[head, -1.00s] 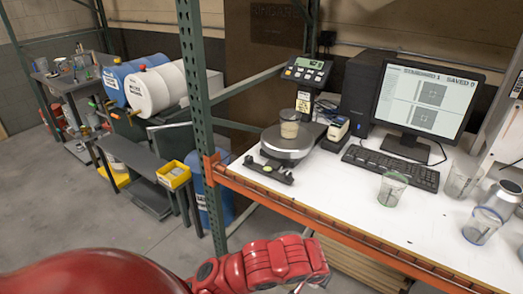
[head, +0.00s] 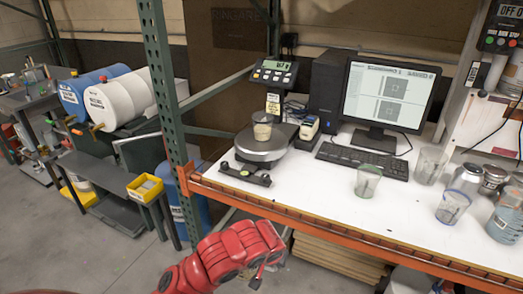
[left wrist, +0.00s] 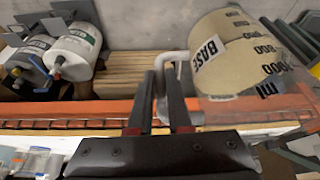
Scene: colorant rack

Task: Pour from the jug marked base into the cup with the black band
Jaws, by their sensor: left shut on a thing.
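In the left wrist view, my left gripper (left wrist: 164,88) is shut on the grey handle of the jug marked BASE (left wrist: 235,50). The jug is tan with black volume markings and appears tilted in that view. In the head view, my red left arm ends below the bench's front edge; the jug does not show there. A clear cup (head: 262,128) with tan contents stands on the scale (head: 262,148). Other clear cups stand on the bench: a green-rimmed one (head: 368,181), a blue-rimmed one (head: 453,206) and one by the keyboard (head: 430,165). I cannot tell which has a black band.
The white bench (head: 310,190) has an orange front beam (head: 330,235) and a green upright (head: 160,80) at its left. A scale display (head: 275,72), keyboard (head: 362,167) and monitor (head: 388,95) stand behind. Metal cans (head: 466,177) are at right. The bench's front middle is clear.

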